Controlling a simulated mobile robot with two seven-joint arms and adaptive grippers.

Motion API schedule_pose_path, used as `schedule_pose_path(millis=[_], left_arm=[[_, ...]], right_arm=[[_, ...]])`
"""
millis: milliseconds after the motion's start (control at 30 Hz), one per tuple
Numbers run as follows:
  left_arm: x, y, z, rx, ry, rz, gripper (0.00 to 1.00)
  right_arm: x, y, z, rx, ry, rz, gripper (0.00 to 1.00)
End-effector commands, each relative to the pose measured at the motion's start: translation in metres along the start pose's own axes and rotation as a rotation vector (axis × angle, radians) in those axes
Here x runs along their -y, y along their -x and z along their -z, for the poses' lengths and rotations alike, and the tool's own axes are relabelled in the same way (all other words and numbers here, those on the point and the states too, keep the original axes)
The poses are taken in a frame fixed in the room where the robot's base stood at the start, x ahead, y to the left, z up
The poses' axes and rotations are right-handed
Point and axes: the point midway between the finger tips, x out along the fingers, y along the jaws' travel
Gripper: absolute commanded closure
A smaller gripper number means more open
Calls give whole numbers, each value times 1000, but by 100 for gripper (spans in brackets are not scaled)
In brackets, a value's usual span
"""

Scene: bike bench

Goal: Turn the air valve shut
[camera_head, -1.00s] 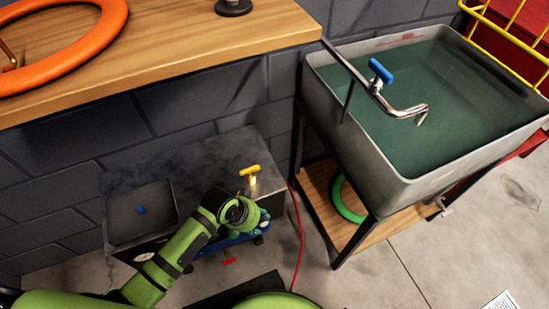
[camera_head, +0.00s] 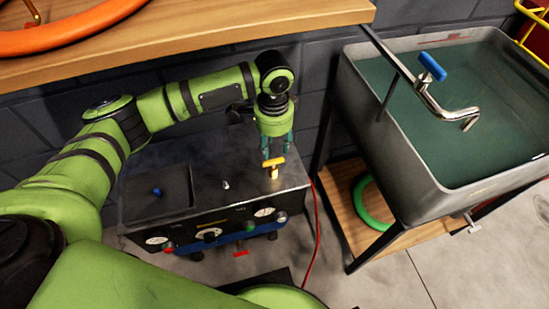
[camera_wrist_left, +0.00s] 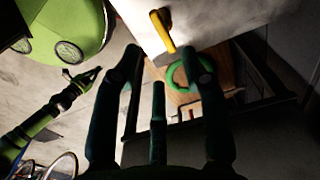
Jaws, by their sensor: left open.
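The air valve (camera_head: 274,167) has a yellow T-shaped handle on a brass stem. It stands on the right part of the dark metal box's top. My left gripper (camera_head: 276,153) points down from above, open, with its fingertips just above and close around the handle. I cannot tell whether they touch it. In the left wrist view the yellow handle (camera_wrist_left: 163,31) lies beyond the open fingers (camera_wrist_left: 168,72), with nothing held between them. My right arm's end (camera_wrist_left: 84,80) shows small at the left of that view; its jaw state is unclear.
A wooden bench (camera_head: 200,40) overhangs behind the left arm. A water-filled sink (camera_head: 400,165) with a blue-handled tap (camera_head: 432,66) stands right, above a green ring (camera_head: 368,205).

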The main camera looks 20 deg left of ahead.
Motion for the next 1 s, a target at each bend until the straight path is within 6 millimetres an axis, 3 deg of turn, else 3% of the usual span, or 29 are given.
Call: schedule_pose_path(millis=[500,867,967,1000], left_arm=[[1,-63,-2,6,1,0,56],[1,-69,-1,4,0,1,56],[1,-69,-1,4,0,1,92],[1,-69,-1,4,0,1,100]], right_arm=[[-4,-11,22,-56,4,-6,100],[-4,-11,25,-63,4,-7,100],[-4,-11,25,-63,4,-7,100],[-4,-11,26,-64,4,-7,100]])
